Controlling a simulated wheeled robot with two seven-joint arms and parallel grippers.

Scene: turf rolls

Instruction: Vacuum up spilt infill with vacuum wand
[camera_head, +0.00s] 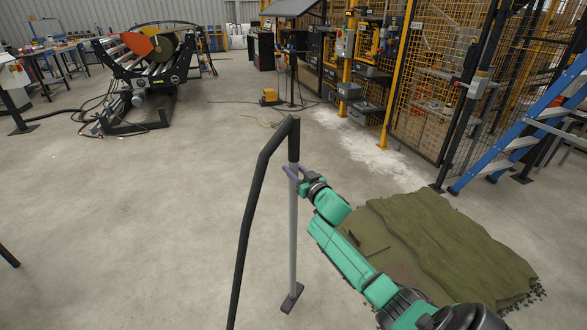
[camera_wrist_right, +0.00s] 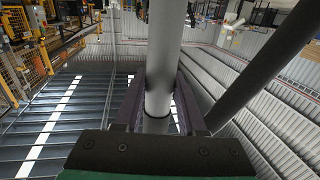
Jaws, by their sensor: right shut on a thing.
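The vacuum wand (camera_head: 293,225) is a thin grey tube standing nearly upright in the middle of the head view. It has a black top, a black hose (camera_head: 246,222) bending down on its left, and a flat dark nozzle (camera_head: 292,297) at the floor. My right gripper (camera_head: 293,173) is shut around the upper tube. In the right wrist view, its purple fingers (camera_wrist_right: 158,108) sit on both sides of the grey tube (camera_wrist_right: 163,55). A pale, grainy spill (camera_head: 372,150), which looks like the infill, lies on the floor by the fence, beyond the wand. My left gripper is out of view.
Green turf pieces (camera_head: 440,240) lie on the floor at the right, under my right arm. A yellow mesh fence (camera_head: 430,90) and a blue ladder (camera_head: 520,130) stand at the right. A roller machine (camera_head: 150,65) stands back left. Floor left of the wand is mostly clear.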

